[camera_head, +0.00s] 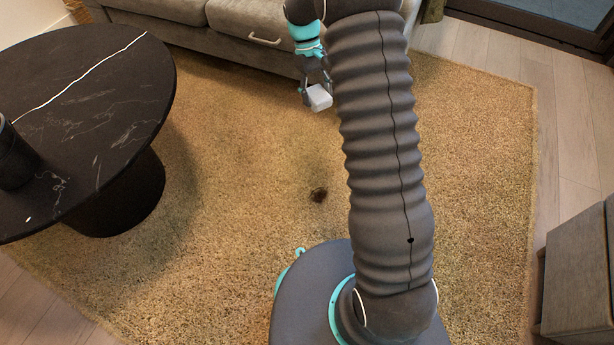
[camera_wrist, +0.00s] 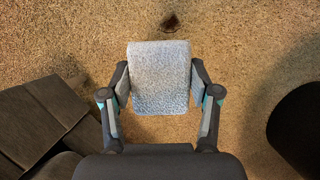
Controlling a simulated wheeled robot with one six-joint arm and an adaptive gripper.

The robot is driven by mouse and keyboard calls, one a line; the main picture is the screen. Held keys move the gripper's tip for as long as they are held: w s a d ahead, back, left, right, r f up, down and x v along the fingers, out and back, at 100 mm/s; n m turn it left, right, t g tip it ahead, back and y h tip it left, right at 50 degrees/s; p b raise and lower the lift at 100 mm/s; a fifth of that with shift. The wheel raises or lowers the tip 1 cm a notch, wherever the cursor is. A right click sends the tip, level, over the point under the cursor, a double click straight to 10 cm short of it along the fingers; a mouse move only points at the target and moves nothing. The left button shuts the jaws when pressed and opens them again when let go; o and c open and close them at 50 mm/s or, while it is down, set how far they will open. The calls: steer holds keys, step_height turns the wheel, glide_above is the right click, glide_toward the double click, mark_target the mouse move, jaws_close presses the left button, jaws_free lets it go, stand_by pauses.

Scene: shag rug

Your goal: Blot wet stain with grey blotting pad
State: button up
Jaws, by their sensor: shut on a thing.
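The grey blotting pad (camera_wrist: 160,80) is a pale grey textured block between the fingers of my gripper (camera_wrist: 160,92) in the wrist view. In the head view my gripper (camera_head: 316,88) is shut on the pad (camera_head: 319,98), which is held out over the far part of the rug. The wet stain (camera_head: 319,195) is a small dark brown spot on the rug, nearer my base than the pad. The stain also shows in the wrist view (camera_wrist: 170,22), beyond the pad's top edge and apart from it.
The tan shag rug (camera_head: 240,210) covers most of the floor. A round black marble table (camera_head: 90,100) stands at left with a dark container (camera_head: 12,160) on it. A grey sofa (camera_head: 225,25) is at the back. A grey piece of furniture (camera_head: 580,270) is at right. Rug around the stain is clear.

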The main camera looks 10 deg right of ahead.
step_height(320, 180, down, 17)
steer(key=s+n+h+p, duration=0.1)
steer(key=s+n+p, duration=0.1)
steer(key=n+p, duration=0.1)
steer(key=n+t+h+p, duration=0.1)
steer(key=n+p, duration=0.2)
glide_above(321, 197)
step_height(321, 197, down, 14)
steer(key=shift+w+a+f+b, duration=0.15)
steer(key=shift+f+b, duration=0.35)
steer(key=shift+f, duration=0.5)
steer(key=shift+w+a+f+b, duration=0.15)
steer(key=shift+f+b, duration=0.3)
steer(key=shift+f, duration=0.55)
steer(key=shift+w+a+f+b, duration=0.15)
steer(key=shift+f+b, duration=0.35)
steer(key=shift+f, duration=0.5)
steer(key=shift+f+b, duration=0.7)
steer(key=shift+b, duration=0.15)
step_height(321, 197, up, 7)
steer(key=p, duration=0.3)
